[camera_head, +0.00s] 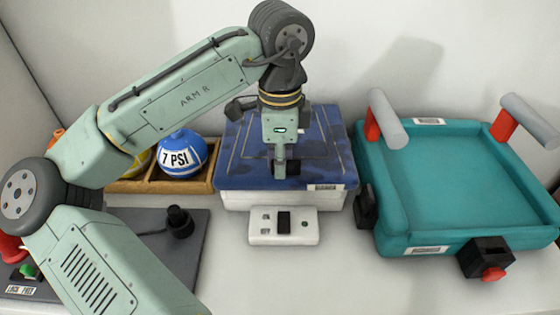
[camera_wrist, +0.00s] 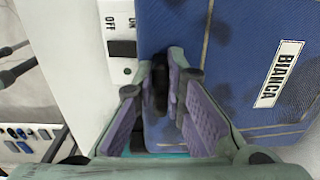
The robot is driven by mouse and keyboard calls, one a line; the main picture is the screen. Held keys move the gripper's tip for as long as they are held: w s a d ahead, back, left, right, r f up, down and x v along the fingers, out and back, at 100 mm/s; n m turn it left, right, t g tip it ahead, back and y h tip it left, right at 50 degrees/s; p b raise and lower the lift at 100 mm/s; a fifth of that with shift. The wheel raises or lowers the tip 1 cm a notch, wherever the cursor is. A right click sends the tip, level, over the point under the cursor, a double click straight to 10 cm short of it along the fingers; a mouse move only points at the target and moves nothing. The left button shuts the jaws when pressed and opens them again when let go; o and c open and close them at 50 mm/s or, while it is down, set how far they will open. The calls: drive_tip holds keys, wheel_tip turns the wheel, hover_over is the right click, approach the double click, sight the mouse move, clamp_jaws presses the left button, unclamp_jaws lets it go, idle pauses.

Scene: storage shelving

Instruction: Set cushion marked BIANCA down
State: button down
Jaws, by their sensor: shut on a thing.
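The cushion marked BIANCA is the flat blue cushion (camera_head: 325,160) over the white base (camera_head: 240,199) in the head view. Its white label reads BIANCA in the wrist view (camera_wrist: 281,72). My gripper (camera_head: 283,167) points down at the cushion's middle and front. In the wrist view the purple-padded fingers (camera_wrist: 164,100) are shut on a dark part (camera_wrist: 160,82) at the cushion's edge. The cushion looks level over the base. I cannot tell whether it bears on the base or hangs just above it.
A white switch box (camera_head: 259,230) stands in front of the base. A teal tray (camera_head: 408,242) with grey-and-red handles stands close on the right. A wooden rack (camera_head: 134,186) with a blue ball (camera_head: 180,143) marked 7 PSI is on the left.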

drive_tip(key=shift+f, duration=0.45)
drive_tip(key=c, duration=1.7)
unclamp_jaws()
drive_tip(key=shift+o, duration=0.2)
wheel_tip(320, 180, up, 12)
drive_tip(key=shift+s, duration=0.2)
drive_tip(key=shift+w, duration=0.1)
